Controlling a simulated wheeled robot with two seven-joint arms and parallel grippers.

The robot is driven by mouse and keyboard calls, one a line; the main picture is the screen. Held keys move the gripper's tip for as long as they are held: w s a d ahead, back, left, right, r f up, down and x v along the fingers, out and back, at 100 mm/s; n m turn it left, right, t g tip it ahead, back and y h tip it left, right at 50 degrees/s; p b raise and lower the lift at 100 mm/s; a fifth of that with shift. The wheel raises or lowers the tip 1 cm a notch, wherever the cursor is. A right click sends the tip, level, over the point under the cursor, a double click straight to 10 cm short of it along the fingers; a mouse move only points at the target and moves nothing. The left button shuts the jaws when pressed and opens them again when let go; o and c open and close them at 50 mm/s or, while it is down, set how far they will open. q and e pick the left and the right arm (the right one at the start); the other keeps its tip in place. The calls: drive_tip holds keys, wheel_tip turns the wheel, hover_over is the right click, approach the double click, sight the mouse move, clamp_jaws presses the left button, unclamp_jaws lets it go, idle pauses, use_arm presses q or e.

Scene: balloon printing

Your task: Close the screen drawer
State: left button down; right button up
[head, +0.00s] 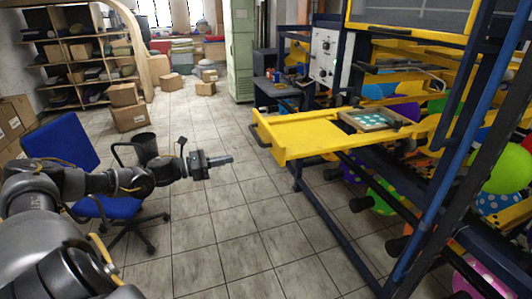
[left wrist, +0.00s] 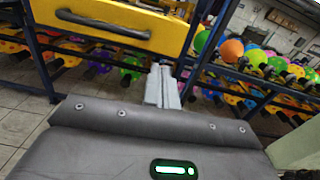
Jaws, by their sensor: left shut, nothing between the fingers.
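The yellow screen drawer (head: 302,136) sticks out to the left from the machine frame in the head view. A framed screen (head: 372,119) lies on it near the machine. The drawer's dark handle is on its left end. In the left wrist view the drawer's yellow front (left wrist: 170,22) and its dark handle (left wrist: 103,25) show at the upper left. My left gripper (head: 231,159) is shut and empty. It is in the air to the left of the drawer, apart from the handle. Its closed fingers also show in the left wrist view (left wrist: 163,88). My right gripper is not in view.
The blue and black machine frame (head: 335,228) fills the right side, with balloons (head: 510,165) on it. A control box (head: 325,56) stands behind the drawer. A blue chair (head: 62,150) is near my left arm. The tiled floor (head: 225,225) between is clear.

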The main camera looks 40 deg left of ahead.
use_arm(q)
drive_tip(key=p, duration=0.7)
approach(275, 150)
drive_tip(key=shift+m, duration=0.4)
drive_tip(key=x, duration=0.5)
drive_tip(key=shift+w+d+r, duration=0.15)
drive_tip(key=shift+w+r, duration=0.1)
drive_tip(key=shift+r, duration=0.05)
drive_tip(key=shift+w+d+f, duration=0.15)
drive_tip(key=shift+w+d, duration=0.15)
drive_tip(key=shift+w, duration=0.15)
drive_tip(key=shift+w+f, duration=0.1)
drive_tip(key=shift+d, duration=0.1)
